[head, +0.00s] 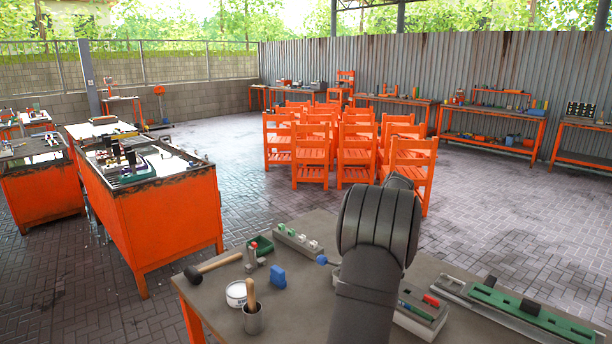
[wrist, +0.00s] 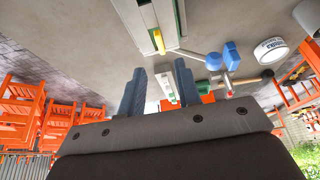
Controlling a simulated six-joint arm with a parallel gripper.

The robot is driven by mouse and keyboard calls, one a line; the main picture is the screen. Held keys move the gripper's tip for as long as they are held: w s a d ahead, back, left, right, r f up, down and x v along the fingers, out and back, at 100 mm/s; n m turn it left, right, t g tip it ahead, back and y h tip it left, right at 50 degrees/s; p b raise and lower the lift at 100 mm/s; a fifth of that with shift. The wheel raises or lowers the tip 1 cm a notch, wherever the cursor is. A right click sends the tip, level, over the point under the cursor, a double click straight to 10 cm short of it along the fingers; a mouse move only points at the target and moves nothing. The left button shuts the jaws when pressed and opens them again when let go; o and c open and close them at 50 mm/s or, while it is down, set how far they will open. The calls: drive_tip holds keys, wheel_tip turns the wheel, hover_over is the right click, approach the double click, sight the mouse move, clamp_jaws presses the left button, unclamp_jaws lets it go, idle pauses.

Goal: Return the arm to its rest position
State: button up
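My gripper (wrist: 160,75) shows in the wrist view with its two dark blue-grey fingers spread apart. It is open, and I see nothing held between the fingers. In the head view my dark grey arm rises from the front of the workbench (head: 300,307); the gripper itself is hidden there. The wrist view looks across the bench top and its objects, tilted over, with chairs and greenery at the lower edges.
On the bench are a mallet (head: 212,266), a white tin (head: 237,294), a metal cup (head: 253,321), a blue block (head: 278,277), a grey pegged block (head: 298,241) and a long green-topped fixture (head: 520,311).

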drive_tip(key=x, duration=0.8)
drive_tip(key=shift+a, duration=0.1)
drive_tip(key=shift+r, duration=0.1)
